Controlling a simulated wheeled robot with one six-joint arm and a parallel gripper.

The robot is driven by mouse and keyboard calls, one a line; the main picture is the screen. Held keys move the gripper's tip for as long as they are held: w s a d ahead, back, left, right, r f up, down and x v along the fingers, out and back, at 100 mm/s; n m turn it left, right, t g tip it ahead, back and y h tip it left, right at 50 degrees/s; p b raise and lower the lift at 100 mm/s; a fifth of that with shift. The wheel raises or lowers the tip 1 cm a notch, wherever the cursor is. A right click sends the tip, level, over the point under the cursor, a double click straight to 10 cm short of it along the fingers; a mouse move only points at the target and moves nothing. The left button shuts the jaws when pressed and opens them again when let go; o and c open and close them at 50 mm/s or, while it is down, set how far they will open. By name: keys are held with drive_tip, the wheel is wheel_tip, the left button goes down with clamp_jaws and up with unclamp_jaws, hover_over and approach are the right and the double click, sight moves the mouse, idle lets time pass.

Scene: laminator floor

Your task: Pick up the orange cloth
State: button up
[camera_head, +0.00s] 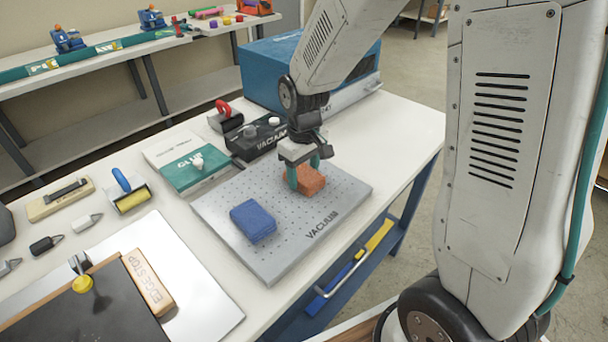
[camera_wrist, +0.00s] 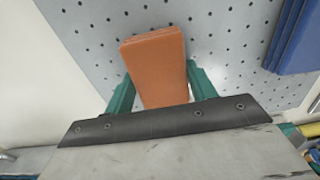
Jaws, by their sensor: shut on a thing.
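The orange cloth (camera_head: 309,181) is a folded block on the right part of the grey perforated vacuum plate (camera_head: 276,258). My gripper (camera_head: 305,178) reaches down over it from above, with its teal fingers on either side of the cloth. In the wrist view the orange cloth (camera_wrist: 156,62) sits between the two teal fingers of my gripper (camera_wrist: 155,88), which is shut on it. The cloth is at or very near the plate; I cannot tell whether it touches.
A folded blue cloth (camera_head: 252,221) lies on the plate to the left; it also shows in the wrist view (camera_wrist: 298,38). A teal and white glue box (camera_head: 188,164), a black vacuum unit (camera_head: 256,138) and a large blue machine (camera_head: 275,72) stand behind. An edge stop (camera_head: 148,283) is front left.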

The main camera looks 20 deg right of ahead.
sight(303, 172)
drive_tip(key=shift+r, duration=0.15)
wheel_tip(303, 172, up, 4)
drive_tip(key=shift+f, duration=0.2)
drive_tip(key=s+a, duration=0.2)
drive_tip(key=s, duration=0.2)
drive_tip(key=s+a, duration=0.2)
drive_tip(key=s, duration=0.3)
drive_tip(key=s+a+r, duration=0.1)
drive_tip(key=s+a, duration=0.1)
drive_tip(key=s, duration=0.3)
drive_tip(key=shift+s+a, duration=0.15)
drive_tip(key=shift+a, duration=0.15)
drive_tip(key=shift+s+r, duration=0.1)
drive_tip(key=shift+s, duration=0.05)
drive_tip(key=shift+o, duration=0.6)
